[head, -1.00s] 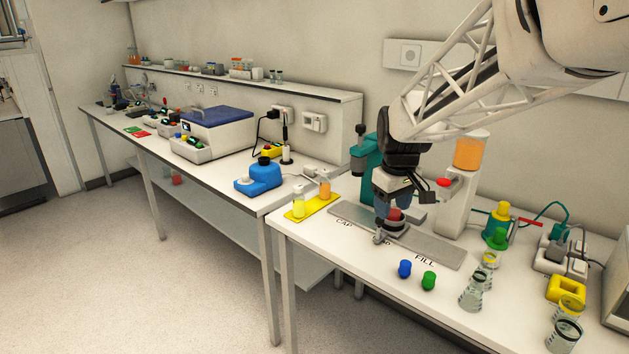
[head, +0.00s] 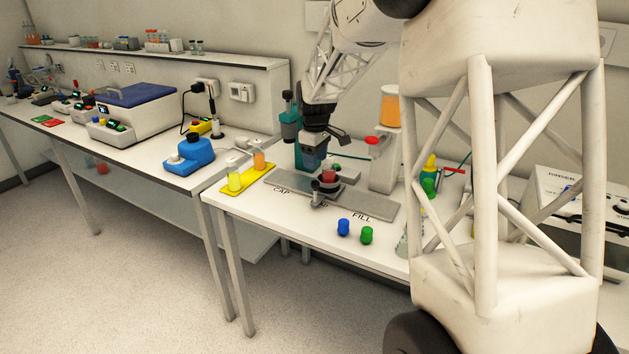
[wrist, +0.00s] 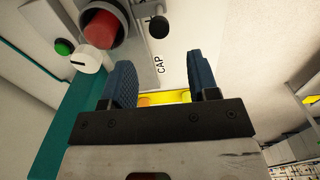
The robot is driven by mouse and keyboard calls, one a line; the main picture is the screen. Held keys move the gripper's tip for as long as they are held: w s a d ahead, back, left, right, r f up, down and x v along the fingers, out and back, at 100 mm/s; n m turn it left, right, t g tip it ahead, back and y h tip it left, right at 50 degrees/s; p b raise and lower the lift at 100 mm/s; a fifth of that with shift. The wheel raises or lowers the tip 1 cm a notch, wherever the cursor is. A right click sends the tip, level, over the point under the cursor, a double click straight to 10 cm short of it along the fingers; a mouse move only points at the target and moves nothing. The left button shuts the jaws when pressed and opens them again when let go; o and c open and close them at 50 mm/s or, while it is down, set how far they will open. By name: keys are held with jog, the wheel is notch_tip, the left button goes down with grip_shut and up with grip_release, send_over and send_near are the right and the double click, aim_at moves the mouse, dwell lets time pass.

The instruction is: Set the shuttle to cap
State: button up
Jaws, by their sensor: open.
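The shuttle (head: 326,188) is a dark ring-shaped holder with a red piece (head: 327,176) in it, on a long grey track plate (head: 378,208). It stands between the CAP and FILL labels, apart from both; the label beside it is mostly hidden. A knob (head: 317,198) sits at its front. The wrist view shows the red piece (wrist: 99,30) and a dark round knob (wrist: 158,27) near the CAP label (wrist: 160,65). My gripper (head: 314,162) is just behind and left of the shuttle. Its blue fingers (wrist: 162,85) are apart with nothing between them.
A teal stand (head: 290,122) rises behind the CAP end. A white dispenser (head: 384,160) with an orange tank stands behind the track. A yellow tray (head: 262,177) with two filled containers is left. My arm hides the right side.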

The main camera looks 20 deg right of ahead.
aim_at(315, 182)
jog(key=shift+f, duration=0.15)
dwell(0.3)
jog(key=shift+f, duration=3.8)
grip_shut()
